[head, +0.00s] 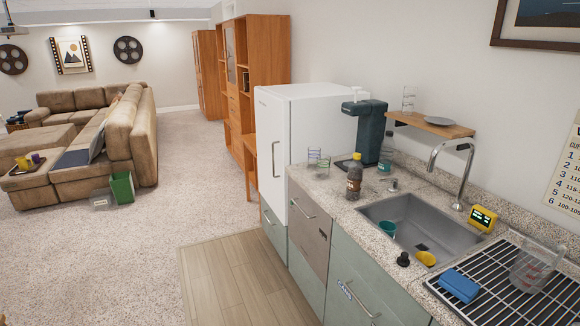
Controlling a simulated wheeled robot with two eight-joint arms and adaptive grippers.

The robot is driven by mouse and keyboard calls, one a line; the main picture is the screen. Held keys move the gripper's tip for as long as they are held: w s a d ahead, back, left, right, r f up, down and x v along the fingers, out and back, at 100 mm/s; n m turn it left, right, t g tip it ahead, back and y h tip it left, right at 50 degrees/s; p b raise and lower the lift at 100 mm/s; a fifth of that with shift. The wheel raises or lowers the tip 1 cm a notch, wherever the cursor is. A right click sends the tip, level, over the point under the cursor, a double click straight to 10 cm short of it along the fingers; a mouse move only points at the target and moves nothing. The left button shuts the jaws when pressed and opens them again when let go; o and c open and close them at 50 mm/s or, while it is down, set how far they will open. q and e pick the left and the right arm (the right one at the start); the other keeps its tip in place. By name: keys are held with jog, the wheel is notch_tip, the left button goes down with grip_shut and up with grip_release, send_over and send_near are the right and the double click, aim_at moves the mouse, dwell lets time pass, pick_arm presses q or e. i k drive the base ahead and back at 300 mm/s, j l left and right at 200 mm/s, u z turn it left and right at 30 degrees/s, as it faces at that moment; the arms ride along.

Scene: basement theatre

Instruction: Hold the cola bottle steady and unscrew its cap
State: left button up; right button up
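The cola bottle (354,178) stands upright on the granite counter, between the sink and the white fridge. It holds dark liquid and has a label around its middle. Nothing is touching the bottle from my side. Neither of my grippers shows in the head view.
A dark green drinks machine (370,132) stands just behind the bottle, with glasses (318,160) to its left. The sink (420,225) with a teal cup (388,228) lies to the right. A wooden shelf (430,124) overhangs behind. A blue sponge (459,285) lies on the drying rack.

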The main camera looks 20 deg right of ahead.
aim_at(355, 169)
jog(key=i, duration=1.6)
jog(key=i+z, duration=0.35)
jog(key=i+j+z, duration=0.25)
jog(key=i+z, duration=0.15)
